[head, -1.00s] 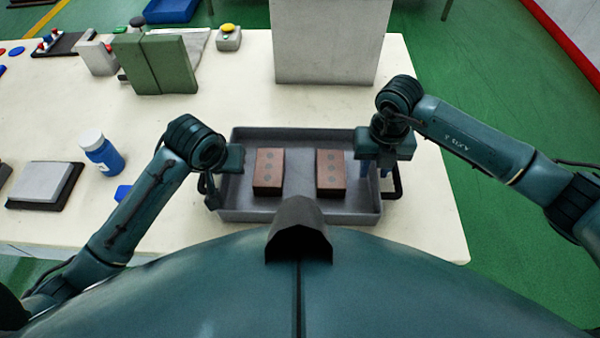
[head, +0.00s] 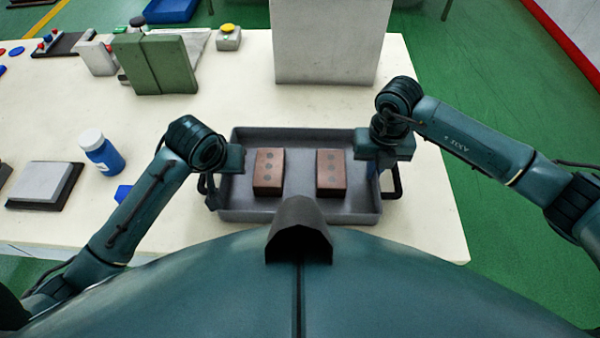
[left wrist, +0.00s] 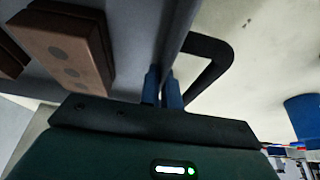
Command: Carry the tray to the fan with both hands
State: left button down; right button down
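The grey tray (head: 300,211) lies on the table in front of me, holding two brown mould blocks, one left (head: 268,172) and one right (head: 331,173). It has black side handles; the right one (head: 397,182) shows in the head view and the left one (left wrist: 222,58) in the left wrist view. My left gripper (left wrist: 162,88) is shut on the tray's left wall, one blue finger on each side. My right gripper (head: 373,170) is at the right wall, its blue fingers close together on it and partly hidden by the hand. I cannot identify a fan for sure.
A tall pale grey box (head: 330,40) stands behind the tray. A blue bottle (head: 101,153) and a grey pad on a dark base (head: 42,182) are at left. A green block (head: 155,64) and a yellow-button box (head: 228,38) stand further back. The right table edge is near.

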pick_arm(q)
jog(key=shift+w+r, duration=0.1)
jog(key=shift+r, duration=0.1)
pick_arm(e)
jog(key=shift+w+r, duration=0.1)
jog(key=shift+r, duration=0.15)
